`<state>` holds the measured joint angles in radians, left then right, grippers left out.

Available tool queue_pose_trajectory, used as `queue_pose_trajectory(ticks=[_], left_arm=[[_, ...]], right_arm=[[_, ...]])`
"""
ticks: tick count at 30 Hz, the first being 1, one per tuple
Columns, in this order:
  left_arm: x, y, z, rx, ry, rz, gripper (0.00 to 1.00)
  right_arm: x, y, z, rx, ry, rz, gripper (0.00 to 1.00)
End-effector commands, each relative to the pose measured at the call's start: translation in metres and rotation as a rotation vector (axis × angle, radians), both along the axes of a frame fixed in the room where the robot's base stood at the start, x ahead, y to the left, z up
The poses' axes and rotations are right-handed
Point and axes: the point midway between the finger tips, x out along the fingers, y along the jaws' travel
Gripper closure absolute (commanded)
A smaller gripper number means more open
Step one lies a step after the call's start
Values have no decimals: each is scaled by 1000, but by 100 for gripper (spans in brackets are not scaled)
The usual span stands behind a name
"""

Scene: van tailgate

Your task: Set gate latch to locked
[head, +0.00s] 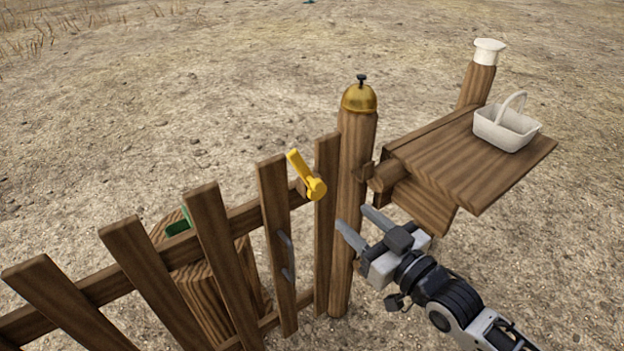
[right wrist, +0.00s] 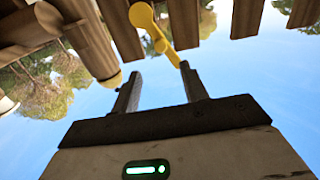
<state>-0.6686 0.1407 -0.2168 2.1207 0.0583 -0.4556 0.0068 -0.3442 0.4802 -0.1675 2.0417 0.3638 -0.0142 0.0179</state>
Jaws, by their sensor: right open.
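The gate latch (head: 307,176) is a yellow lever on the wooden gate (head: 273,235), beside the gate post (head: 353,200). Its arm points up and to the left from its round pivot in the head view. My right gripper (head: 356,223) is open and empty, to the right of and below the latch in the head view. In the right wrist view the latch (right wrist: 150,25) shows beyond the open fingers (right wrist: 158,85), its arm tip near the right finger. I cannot tell whether they touch. My left gripper is in neither view.
A brass bell (head: 360,97) tops the gate post. A wooden shelf (head: 450,160) with a white basket (head: 505,128) stands to the right, near my right gripper. A grey handle (head: 287,255) is on the gate. A green item (head: 177,226) sits on a stump behind it.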

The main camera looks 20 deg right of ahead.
Motion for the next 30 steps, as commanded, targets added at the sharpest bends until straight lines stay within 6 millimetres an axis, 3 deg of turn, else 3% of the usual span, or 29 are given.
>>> queue_pose_trajectory(ticks=[12, 18, 24, 30], left_arm=[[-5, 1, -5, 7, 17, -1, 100], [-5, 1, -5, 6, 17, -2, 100], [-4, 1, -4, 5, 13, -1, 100], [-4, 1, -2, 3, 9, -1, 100]], right_arm=[[85, 32, 1, 0, -1, 0, 56], [116, 43, 0, -1, 2, 0, 56], [131, 49, -1, -1, 4, 1, 56], [134, 50, 0, -1, 3, 1, 56]])
